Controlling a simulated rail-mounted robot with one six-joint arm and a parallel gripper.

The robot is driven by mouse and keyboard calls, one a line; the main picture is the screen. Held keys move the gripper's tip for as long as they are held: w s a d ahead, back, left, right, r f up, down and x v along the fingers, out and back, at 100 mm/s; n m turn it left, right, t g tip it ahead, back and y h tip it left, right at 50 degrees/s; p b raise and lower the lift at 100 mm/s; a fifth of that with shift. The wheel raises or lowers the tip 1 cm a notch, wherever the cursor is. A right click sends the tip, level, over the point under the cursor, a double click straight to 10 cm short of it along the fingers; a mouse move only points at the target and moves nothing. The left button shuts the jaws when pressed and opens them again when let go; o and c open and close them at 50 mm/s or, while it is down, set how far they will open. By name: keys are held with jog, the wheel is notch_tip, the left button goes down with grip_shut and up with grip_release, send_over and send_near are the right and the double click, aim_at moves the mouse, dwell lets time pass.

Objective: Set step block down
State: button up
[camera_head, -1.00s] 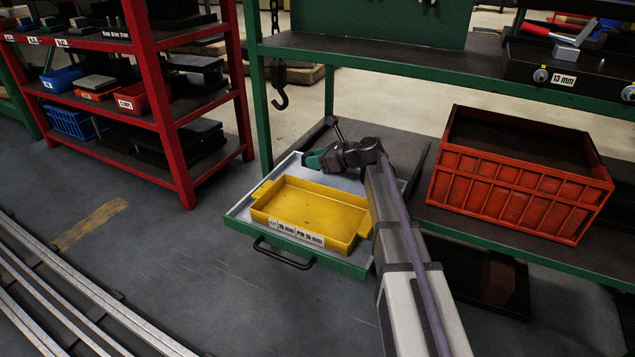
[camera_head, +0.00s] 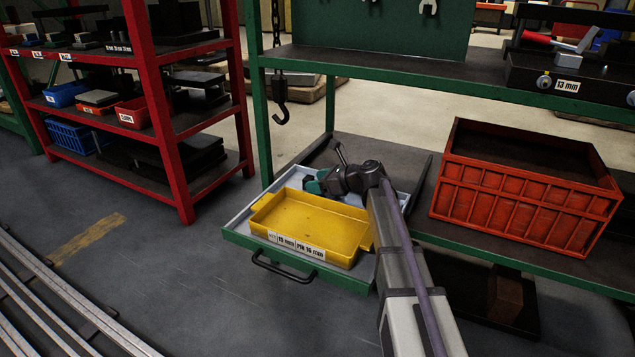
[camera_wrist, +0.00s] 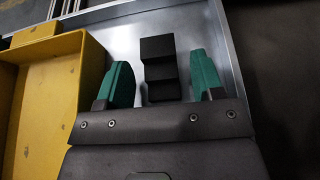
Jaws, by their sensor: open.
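The step block is a dark, stepped piece (camera_wrist: 160,68). In the wrist view it rests on the pale floor of the drawer (camera_wrist: 195,22), beside the yellow bin (camera_wrist: 85,75). My gripper (camera_wrist: 165,82) is open, its two green fingers on either side of the block with gaps showing on both sides. In the head view my gripper (camera_head: 314,184) is over the back of the pulled-out drawer, behind the yellow bin (camera_head: 312,222). The block is not visible there.
The yellow bin looks empty and carries a label on its front. An orange crate (camera_head: 525,190) stands on the green bench to the right. A red shelf rack (camera_head: 165,110) stands at the left. A hook (camera_head: 281,105) hangs behind the drawer.

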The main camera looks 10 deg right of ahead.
jog(key=p+v, duration=0.4)
jog(key=v, duration=0.7)
jog(key=shift+r, duration=0.2)
jog(key=shift+s+d, duration=0.2)
